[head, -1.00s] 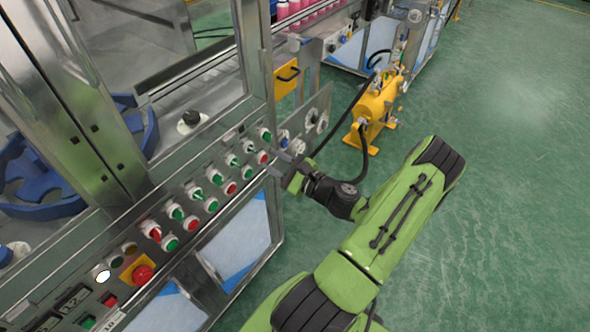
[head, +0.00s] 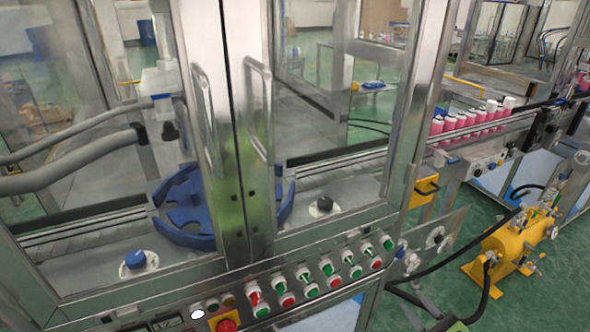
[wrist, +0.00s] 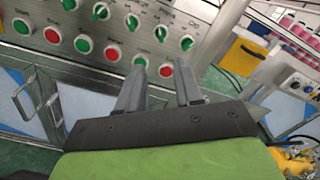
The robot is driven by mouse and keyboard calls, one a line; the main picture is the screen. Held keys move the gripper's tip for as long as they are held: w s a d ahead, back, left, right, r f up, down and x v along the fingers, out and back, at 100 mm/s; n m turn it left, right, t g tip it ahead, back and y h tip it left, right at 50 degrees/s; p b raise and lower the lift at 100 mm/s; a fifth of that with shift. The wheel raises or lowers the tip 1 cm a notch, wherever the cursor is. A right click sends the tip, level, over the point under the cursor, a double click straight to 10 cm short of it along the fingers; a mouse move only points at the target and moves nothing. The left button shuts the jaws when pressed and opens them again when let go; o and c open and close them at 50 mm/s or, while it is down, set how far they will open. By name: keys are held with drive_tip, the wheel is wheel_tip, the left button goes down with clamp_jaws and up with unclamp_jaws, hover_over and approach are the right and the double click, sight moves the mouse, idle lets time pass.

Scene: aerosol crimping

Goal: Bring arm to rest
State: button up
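My gripper (wrist: 160,88) shows in the wrist view with its two grey fingers apart and nothing between them. Its fingers point toward the control panel (wrist: 150,22), which carries rows of green and red buttons and switches. In the head view only parts of my arm show at the bottom edge, right of the control panel (head: 315,275). The gripper's fingers are not clear there.
The crimping machine's glass doors (head: 250,130) are shut, with a blue star wheel (head: 190,238) behind them. Pink cans (head: 470,122) stand on a conveyor at right. A yellow pump (head: 515,240) and a black hose are near my arm.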

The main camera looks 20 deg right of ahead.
drive_tip(key=shift+w, duration=0.1)
drive_tip(key=w+a+r+n+g+y+p, duration=0.2)
drive_tip(key=w+a+r+n+g+y, duration=0.1)
drive_tip(key=a+n+g, duration=0.4)
drive_tip(key=w+a+r+n+g+y+p, duration=0.1)
drive_tip(key=w+a+r+n+g+y, duration=0.25)
drive_tip(key=a+n, duration=0.55)
drive_tip(key=s+a+r+n+g+h+p, duration=0.1)
drive_tip(key=s+a+r+n+h+p, duration=0.1)
drive_tip(key=s+a+r+n, duration=0.3)
drive_tip(key=s+a+r+n+g+h+p, duration=0.1)
drive_tip(key=s+a+r+n+h, duration=0.4)
drive_tip(key=r, duration=0.8)
drive_tip(key=s+n+p, duration=0.1)
drive_tip(key=n, duration=0.2)
drive_tip(key=shift+n, duration=0.3)
